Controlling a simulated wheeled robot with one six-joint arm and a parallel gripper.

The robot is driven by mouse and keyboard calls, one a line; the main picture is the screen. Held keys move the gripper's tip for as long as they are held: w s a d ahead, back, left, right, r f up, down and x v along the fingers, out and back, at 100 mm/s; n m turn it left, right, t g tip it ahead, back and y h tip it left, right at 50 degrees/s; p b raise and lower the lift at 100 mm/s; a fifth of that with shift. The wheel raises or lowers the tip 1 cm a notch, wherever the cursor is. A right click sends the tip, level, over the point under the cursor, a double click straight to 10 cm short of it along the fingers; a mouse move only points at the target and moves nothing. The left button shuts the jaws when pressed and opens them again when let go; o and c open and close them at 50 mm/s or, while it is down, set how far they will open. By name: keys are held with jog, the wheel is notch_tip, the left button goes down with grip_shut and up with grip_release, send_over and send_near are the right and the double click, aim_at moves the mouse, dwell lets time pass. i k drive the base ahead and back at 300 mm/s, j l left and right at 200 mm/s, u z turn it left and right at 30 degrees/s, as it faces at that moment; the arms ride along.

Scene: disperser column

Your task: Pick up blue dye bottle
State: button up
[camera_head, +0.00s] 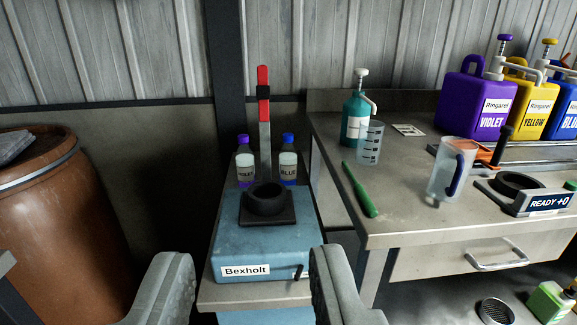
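The blue dye bottle (288,160) has a clear body, a blue cap and a label reading BLUE. It stands upright at the back of the blue Bexholt machine (268,238), right of a red-topped upright post. A similar violet dye bottle (245,162) with a purple cap stands left of the post. The lower part of the blue bottle is partly hidden by the machine's black ring. My gripper (250,290) shows at the bottom edge with its two grey fingers wide apart and nothing between them. It is well in front of the bottle, apart from it.
The red-topped post (264,120) rises between the bottles, behind a black ring (266,200). At right, a steel bench (400,215) holds a teal pump bottle (355,115), beakers, a green tool and large dye jugs. A brown barrel (60,220) stands at left.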

aim_at(287, 154)
jog(key=i+l, duration=0.15)
jog(key=i, duration=0.4)
jog(key=i+l, duration=0.2)
jog(key=i, duration=0.4)
